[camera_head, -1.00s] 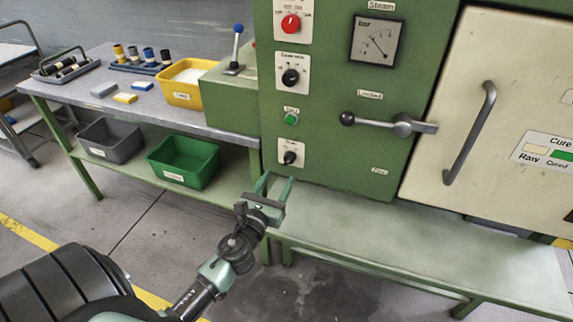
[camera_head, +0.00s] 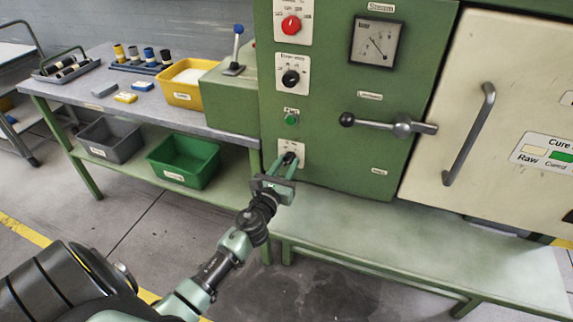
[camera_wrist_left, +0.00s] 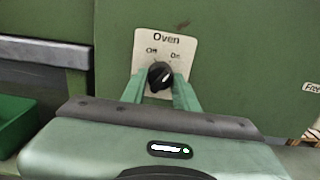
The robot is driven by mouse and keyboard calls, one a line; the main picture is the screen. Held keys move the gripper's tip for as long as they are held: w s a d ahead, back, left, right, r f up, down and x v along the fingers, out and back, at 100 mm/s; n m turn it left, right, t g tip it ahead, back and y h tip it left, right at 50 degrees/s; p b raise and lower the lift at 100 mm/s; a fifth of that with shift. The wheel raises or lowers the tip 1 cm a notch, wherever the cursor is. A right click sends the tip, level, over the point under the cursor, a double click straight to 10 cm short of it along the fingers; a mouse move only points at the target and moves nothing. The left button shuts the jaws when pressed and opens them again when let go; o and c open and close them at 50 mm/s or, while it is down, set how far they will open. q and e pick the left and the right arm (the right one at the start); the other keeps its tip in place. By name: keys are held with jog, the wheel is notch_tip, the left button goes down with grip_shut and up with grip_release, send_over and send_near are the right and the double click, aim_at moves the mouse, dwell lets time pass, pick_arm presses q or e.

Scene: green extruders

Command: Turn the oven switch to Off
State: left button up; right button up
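The oven switch is a black round knob on a cream plate (camera_wrist_left: 165,50) labelled Oven, with Off at upper left and On at upper right. In the left wrist view the knob (camera_wrist_left: 160,77) has its white mark tilted to the upper right, towards On. In the head view the plate (camera_head: 299,147) is low on the green machine, and the knob is partly hidden by my gripper. My left gripper (camera_head: 286,162) is open, with its green fingers one on each side of the knob. Narrow gaps seem to show beside the knob; contact is hard to tell. My right gripper is out of view.
Above are a green button (camera_head: 291,118), a black knob (camera_head: 291,78) and a red knob (camera_head: 291,25). A lever (camera_head: 375,124) sticks out to the right. A green bench (camera_head: 400,235) lies below, and a table with bins (camera_head: 184,163) stands left.

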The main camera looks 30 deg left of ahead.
pick_arm(q)
grip_shut()
jog(key=shift+n, duration=1.2)
jog(key=n, duration=0.3)
jog(key=shift+d+n+b, duration=0.1)
jog(key=shift+n+b, duration=0.2)
jog(key=shift+b, duration=0.1)
jog(key=n, duration=0.5)
jog(key=shift+r, duration=0.1)
jog(key=shift+n, duration=0.6)
